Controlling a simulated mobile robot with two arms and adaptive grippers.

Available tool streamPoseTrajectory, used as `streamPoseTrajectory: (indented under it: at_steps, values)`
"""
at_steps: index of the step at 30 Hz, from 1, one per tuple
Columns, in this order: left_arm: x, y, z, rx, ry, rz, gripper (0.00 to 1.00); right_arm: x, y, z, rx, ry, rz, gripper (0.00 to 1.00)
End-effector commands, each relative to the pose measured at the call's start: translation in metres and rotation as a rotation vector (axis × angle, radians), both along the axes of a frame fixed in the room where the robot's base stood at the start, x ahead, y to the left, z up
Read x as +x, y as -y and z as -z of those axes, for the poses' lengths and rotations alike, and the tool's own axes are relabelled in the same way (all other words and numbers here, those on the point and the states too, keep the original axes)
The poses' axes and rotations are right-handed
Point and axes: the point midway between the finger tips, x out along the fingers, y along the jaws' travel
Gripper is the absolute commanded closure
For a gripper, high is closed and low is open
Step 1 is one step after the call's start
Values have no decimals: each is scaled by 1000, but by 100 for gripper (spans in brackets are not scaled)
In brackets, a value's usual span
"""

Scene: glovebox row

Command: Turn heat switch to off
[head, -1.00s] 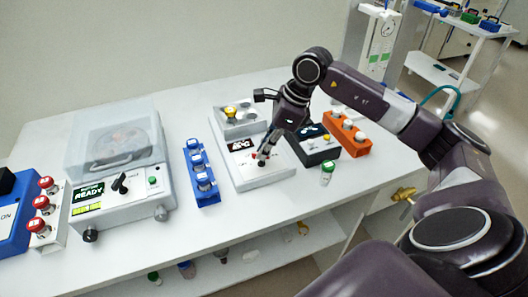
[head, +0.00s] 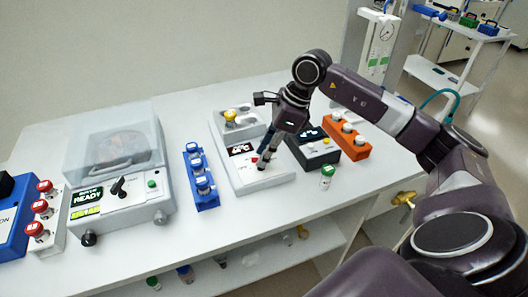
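A white heater device (head: 239,172) with a dark display (head: 241,149) stands in the middle of the table. Its display shows lit characters that are too small to read surely. My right gripper (head: 263,164) points down at the front panel of this device, right of a small red spot (head: 254,160). The fingertips are at or very close to the panel where the heat switch seems to be. They hide the switch, so its position and any contact cannot be told. The fingers look close together, but their gap is unclear. My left gripper is not in view.
A blue rack of vials (head: 206,190) stands left of the device. A dark box (head: 314,152), an orange rack (head: 351,146) and a green-capped vial (head: 327,177) are to the right. A lidded centrifuge (head: 135,211) reading READY is further left. The front table strip is clear.

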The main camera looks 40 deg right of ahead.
Motion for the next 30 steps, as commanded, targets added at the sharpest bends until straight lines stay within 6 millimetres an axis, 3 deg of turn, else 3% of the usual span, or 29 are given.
streamPoseTrajectory:
  at_steps: [8,21,30]
  values:
    - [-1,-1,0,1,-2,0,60,-2,5,-14,1,2,2,74]
    - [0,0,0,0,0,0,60,-22,32,-94,0,3,1,74]
    - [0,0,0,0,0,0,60,-27,38,-111,0,0,1,74]
